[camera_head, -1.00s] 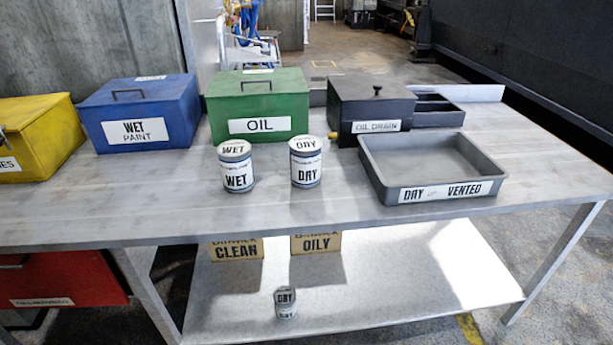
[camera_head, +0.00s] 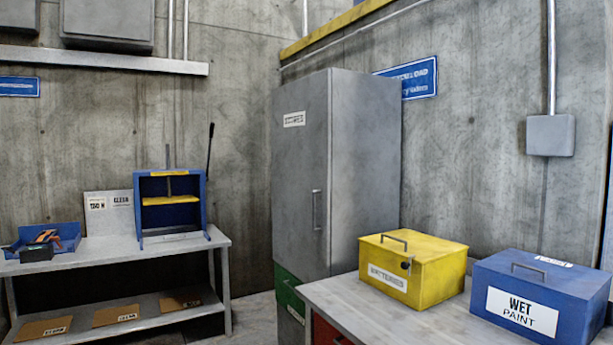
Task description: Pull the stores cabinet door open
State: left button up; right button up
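The stores cabinet (camera_head: 365,170) is a tall grey cabinet against the concrete wall in the middle of the head view. Its door (camera_head: 300,180) faces left and front and looks shut, with a small label near the top. A vertical bar handle (camera_head: 317,210) is on the door's right side. The cabinet's lower part is partly hidden by the table. Neither of my grippers is in view.
The metal table (camera_head: 340,298) stands in front of the cabinet's lower right, bearing a yellow batteries box (camera_head: 425,275) and a blue wet paint box (camera_head: 545,300). A green bin (camera_head: 288,295) is below the door. A workbench (camera_head: 110,250) with a blue press (camera_head: 171,205) stands left.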

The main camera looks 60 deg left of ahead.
aim_at(301, 128)
jog(key=u, duration=1.95)
jog(key=z, duration=0.55)
jog(key=i+j+z, duration=0.25)
jog(key=z, duration=0.15)
jog(key=i+j+z, duration=0.5)
jog(key=j, duration=0.2)
jog(key=i+j+z, duration=0.1)
jog(key=j, duration=0.2)
jog(key=i+j+z, duration=0.15)
jog(key=j, duration=0.25)
jog(key=i+j+z, duration=0.1)
jog(key=j, duration=0.25)
jog(key=i+j, duration=0.1)
jog(key=j, duration=0.3)
jog(key=i+j, duration=0.15)
jog(key=j, duration=0.2)
jog(key=i+j, duration=0.1)
jog(key=j, duration=0.3)
jog(key=i+j, duration=0.1)
jog(key=j, duration=0.25)
